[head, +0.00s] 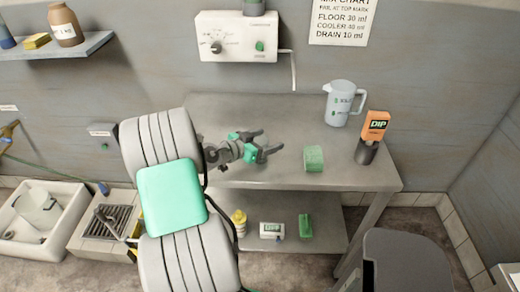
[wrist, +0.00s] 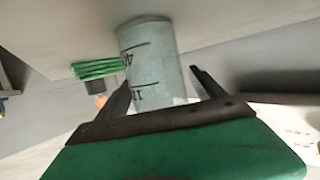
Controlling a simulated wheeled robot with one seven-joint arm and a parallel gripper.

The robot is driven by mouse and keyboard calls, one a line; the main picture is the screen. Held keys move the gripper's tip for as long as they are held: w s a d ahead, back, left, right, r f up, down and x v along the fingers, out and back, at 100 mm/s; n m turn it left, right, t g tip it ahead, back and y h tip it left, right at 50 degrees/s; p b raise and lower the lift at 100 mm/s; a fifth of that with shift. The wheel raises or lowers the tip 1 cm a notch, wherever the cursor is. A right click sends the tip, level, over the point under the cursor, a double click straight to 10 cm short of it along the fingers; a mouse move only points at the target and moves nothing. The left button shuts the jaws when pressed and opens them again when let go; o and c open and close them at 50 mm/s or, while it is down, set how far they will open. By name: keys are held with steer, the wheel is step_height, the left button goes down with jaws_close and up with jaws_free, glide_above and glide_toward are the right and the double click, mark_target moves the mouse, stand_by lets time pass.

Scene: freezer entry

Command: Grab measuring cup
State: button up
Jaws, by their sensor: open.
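The measuring cup (wrist: 158,62) is a pale, translucent cylinder with dark lines and numbers, one reading like "40". In the wrist view it appears between the two dark fingers, its lower part overlapping the gap. I cannot tell how deep it sits between them, and no grip on it shows. I cannot make the cup out in the head view. My gripper (head: 268,147) is open, over the left part of the grey table (head: 240,112), pointing right. In the wrist view, my gripper (wrist: 162,80) shows its fingers spread wide.
A green sponge (head: 313,158) lies right of my gripper. A handled jug (head: 341,104) stands farther back. An orange DIP box (head: 376,125) stands by a dark holder (head: 367,152) at right. The lower shelf (head: 270,222) holds a yellow bottle, a white box and a green item.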

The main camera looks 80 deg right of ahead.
steer(key=shift+c, duration=0.4)
steer(key=c, duration=1.3)
steer(key=shift+c, duration=0.2)
